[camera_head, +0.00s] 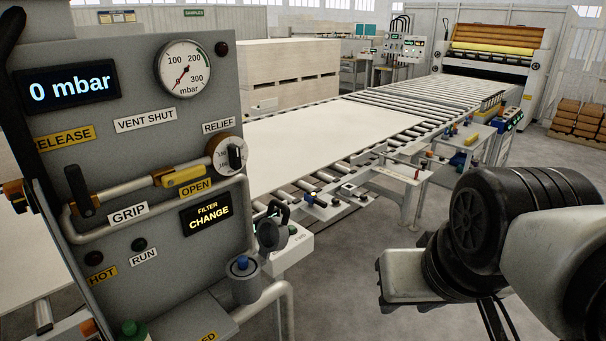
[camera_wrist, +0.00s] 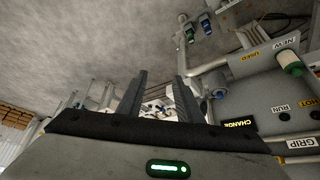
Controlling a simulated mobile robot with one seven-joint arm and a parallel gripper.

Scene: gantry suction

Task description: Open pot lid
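The grey pot (camera_head: 245,285) stands at the lower right of the grey control panel, with a blue round piece (camera_head: 242,263) showing at its top. A dark round lid-like part with a loop handle (camera_head: 272,235) stands tilted up just behind and right of the pot. It looks like the lid swung up, but its hinge is not clear. My gripper (camera_wrist: 163,98) is open and empty, its two dark fingers apart in the wrist view. In the head view my arm is at the right, with the gripper well clear of the pot.
A pale pipe (camera_head: 270,297) bends beside the pot. A roller conveyor (camera_head: 350,125) with a white board runs behind. Floor between panel and arm is free.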

